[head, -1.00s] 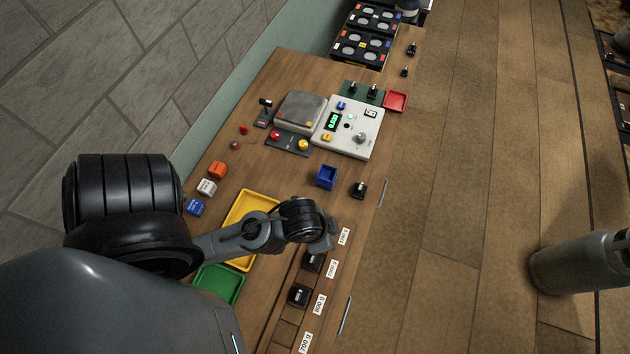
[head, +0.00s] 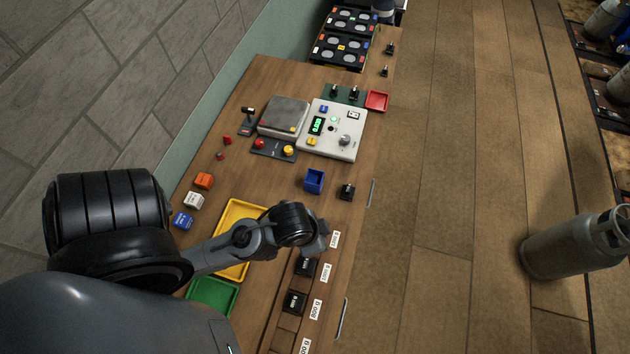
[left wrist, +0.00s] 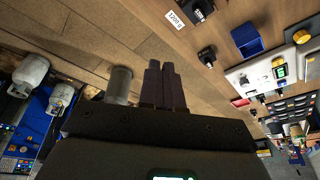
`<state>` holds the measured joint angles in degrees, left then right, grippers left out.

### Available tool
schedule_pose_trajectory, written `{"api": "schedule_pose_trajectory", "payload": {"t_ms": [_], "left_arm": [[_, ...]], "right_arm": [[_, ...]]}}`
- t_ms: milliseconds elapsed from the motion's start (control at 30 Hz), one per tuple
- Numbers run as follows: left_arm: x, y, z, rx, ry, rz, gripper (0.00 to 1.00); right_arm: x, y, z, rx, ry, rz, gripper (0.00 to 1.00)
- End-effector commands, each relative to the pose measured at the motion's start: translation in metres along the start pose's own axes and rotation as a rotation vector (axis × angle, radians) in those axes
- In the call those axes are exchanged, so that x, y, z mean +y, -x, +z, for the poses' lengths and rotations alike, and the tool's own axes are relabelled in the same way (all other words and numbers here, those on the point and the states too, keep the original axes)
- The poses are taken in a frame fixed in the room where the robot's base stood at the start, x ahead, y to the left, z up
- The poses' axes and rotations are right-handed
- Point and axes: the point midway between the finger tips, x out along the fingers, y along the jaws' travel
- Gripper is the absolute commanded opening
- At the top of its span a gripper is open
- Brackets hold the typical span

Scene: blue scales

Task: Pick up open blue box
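The open blue box (head: 314,180) stands upright on the wooden bench, in front of the scale, in the head view. It also shows in the left wrist view (left wrist: 247,40), at the upper right. My left gripper (head: 321,244) is over the bench's right side, nearer than the box and apart from it. In the left wrist view its two fingers (left wrist: 165,85) are together with nothing visible between them. My right gripper is not in view.
A black weight (head: 347,192) stands just right of the box. The scale's control panel (head: 335,130) is behind it. A yellow tray (head: 233,268) and green tray (head: 212,296) lie at the near left. More black weights (head: 294,302) sit in a labelled row near the gripper.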

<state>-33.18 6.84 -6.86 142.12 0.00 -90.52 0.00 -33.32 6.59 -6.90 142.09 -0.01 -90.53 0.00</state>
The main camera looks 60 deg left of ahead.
Motion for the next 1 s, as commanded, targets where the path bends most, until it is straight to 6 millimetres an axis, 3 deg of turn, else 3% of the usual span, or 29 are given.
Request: {"api": "schedule_pose_trajectory", "payload": {"t_ms": [67, 567, 867, 1000], "left_arm": [[0.000, 0.000, 0.000, -0.001, 0.000, 0.000, 0.17], [0.000, 0.000, 0.001, -0.002, -0.002, -0.001, 0.93], [0.000, -0.002, 0.001, -0.001, -0.004, -0.001, 0.96], [-0.002, -0.023, -0.011, 0.048, -0.050, -0.016, 0.96]], "right_arm": [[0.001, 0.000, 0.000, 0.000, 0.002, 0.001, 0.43], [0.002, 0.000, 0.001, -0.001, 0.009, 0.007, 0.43], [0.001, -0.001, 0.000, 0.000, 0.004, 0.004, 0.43], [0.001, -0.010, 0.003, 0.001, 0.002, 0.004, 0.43]]}}
